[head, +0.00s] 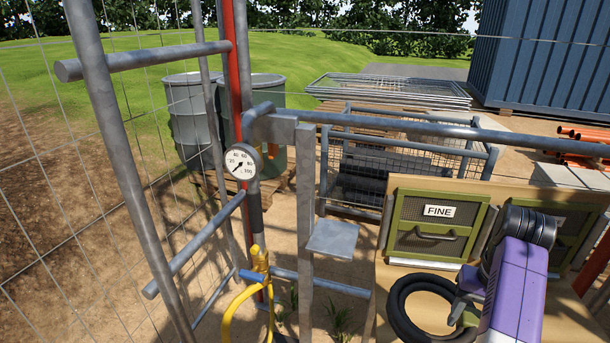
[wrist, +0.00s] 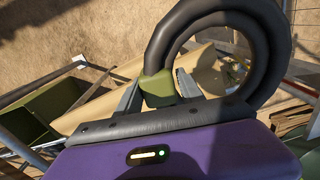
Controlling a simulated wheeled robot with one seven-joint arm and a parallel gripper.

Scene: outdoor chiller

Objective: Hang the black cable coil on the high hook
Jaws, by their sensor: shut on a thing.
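The black cable coil (head: 396,308) is a thick ring in front of the wooden board at the lower right of the head view. My gripper (head: 459,307) is shut on its right side. In the wrist view, the fingers (wrist: 160,88) pinch an olive band around the black coil (wrist: 268,45), and the ring extends up and right from them. I cannot tell if the coil touches anything below. A grey bar (head: 145,60), apparently the high hook, sticks out at the upper left, empty. A similar lower bar (head: 195,245) is also empty of the coil.
A pressure gauge (head: 242,162) and a yellow hose (head: 232,305) are on the frame between the coil and bars. A grey post (head: 306,195) with a small plate and a horizontal pipe (head: 420,126) stand nearby. A green "FINE" panel (head: 436,226) is behind the coil.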

